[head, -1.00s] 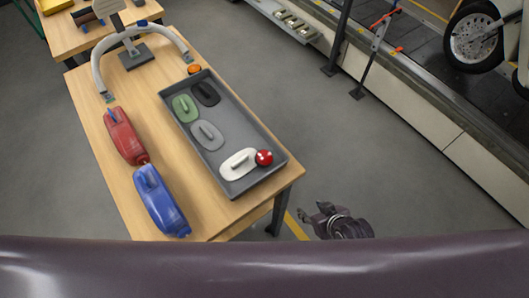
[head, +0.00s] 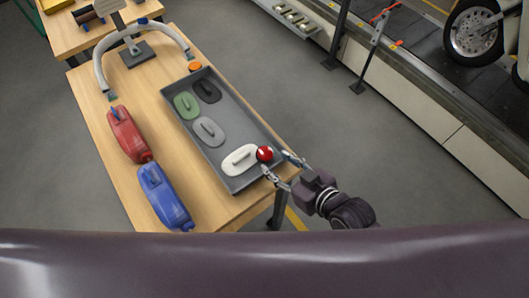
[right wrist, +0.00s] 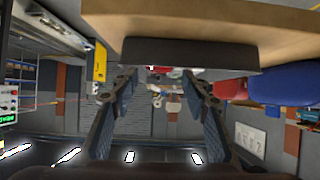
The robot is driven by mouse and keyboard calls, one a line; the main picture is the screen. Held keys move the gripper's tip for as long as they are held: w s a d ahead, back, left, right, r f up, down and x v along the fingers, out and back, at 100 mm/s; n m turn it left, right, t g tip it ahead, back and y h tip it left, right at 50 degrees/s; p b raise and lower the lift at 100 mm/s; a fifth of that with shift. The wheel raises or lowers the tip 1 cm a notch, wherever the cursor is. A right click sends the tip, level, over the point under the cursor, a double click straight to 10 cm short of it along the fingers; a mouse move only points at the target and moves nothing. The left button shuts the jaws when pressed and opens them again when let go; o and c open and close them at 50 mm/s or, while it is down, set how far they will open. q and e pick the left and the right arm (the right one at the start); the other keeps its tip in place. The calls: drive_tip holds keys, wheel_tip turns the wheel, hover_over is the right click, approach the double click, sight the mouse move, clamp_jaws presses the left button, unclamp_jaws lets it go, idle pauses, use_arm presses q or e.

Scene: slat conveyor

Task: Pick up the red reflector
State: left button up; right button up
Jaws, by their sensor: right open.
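The red reflector (head: 265,153) is a small round red piece at the near right end of the grey tray (head: 222,118), beside a white handled pad (head: 240,160). My right gripper (head: 279,164) is open at the tray's near right edge. Its fingers are spread either side of a line to the reflector, with the tips close to it; I cannot tell whether they touch it. In the right wrist view the open fingers (right wrist: 160,92) show with nothing clearly held between them. My left gripper is not in view.
Grey, green and black handled pads share the tray. An orange disc (head: 195,67) and a curved grey frame (head: 101,72) are at the table's far end. The conveyor (head: 420,120) runs at right.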

sight(266, 154)
drive_tip(key=p+x, duration=0.1)
drive_tip(key=x, duration=0.4)
drive_tip(key=shift+w+p, duration=0.25)
drive_tip(key=shift+p, duration=0.1)
drive_tip(key=shift+w+a+f, duration=0.2)
drive_tip(key=shift+w+a, duration=0.05)
drive_tip(key=shift+w, duration=0.05)
drive_tip(key=c, duration=0.6)
